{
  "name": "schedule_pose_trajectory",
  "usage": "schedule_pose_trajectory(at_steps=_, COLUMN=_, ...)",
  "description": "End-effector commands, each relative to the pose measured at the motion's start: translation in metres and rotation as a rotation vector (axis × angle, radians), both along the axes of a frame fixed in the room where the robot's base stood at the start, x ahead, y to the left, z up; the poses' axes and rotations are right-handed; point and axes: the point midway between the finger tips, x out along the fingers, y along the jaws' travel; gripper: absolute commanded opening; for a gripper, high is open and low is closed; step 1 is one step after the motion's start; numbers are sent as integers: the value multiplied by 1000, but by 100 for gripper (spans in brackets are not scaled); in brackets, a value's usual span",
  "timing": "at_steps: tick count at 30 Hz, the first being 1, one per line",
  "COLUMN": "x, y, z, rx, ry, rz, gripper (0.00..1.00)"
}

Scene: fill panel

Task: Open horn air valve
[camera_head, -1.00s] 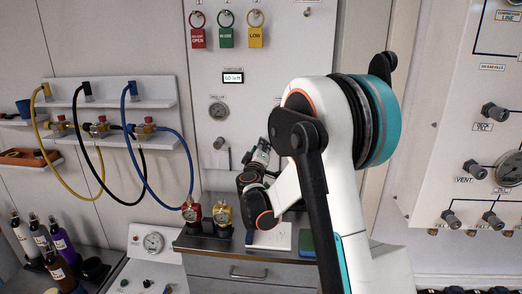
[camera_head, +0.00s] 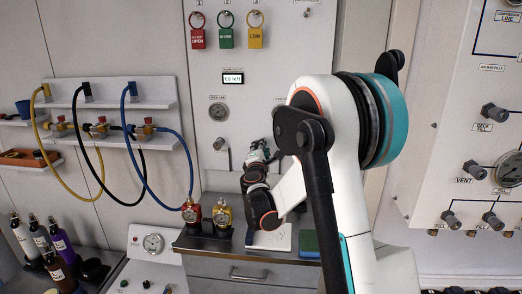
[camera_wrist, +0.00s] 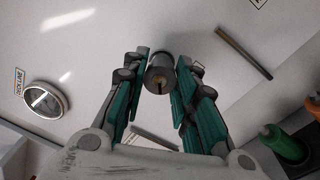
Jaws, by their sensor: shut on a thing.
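In the wrist view my gripper (camera_wrist: 160,82) has its teal-padded fingers on both sides of a round dark grey knob (camera_wrist: 160,72), shut on it. The knob stands out from a pale panel (camera_wrist: 200,25). In the head view my gripper (camera_head: 257,148) is at the white wall panel, right of a round gauge (camera_head: 219,111) and a small valve (camera_head: 222,147). The held knob is hidden there by my gripper and arm. I cannot read a label that names the knob as the horn air valve.
A gauge (camera_wrist: 45,100) and a grey rod (camera_wrist: 243,52) are on the panel near my gripper. Red (camera_head: 191,211) and gold (camera_head: 222,212) regulators stand on the counter below. Hoses (camera_head: 130,130) hang at left. A valve panel (camera_head: 470,130) is at right.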

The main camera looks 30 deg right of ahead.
Motion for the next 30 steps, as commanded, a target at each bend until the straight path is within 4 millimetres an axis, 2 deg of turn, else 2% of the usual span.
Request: schedule_pose_trajectory(at_steps=30, x=-1, y=1, z=0, rx=-758, ry=512, rz=1, gripper=2)
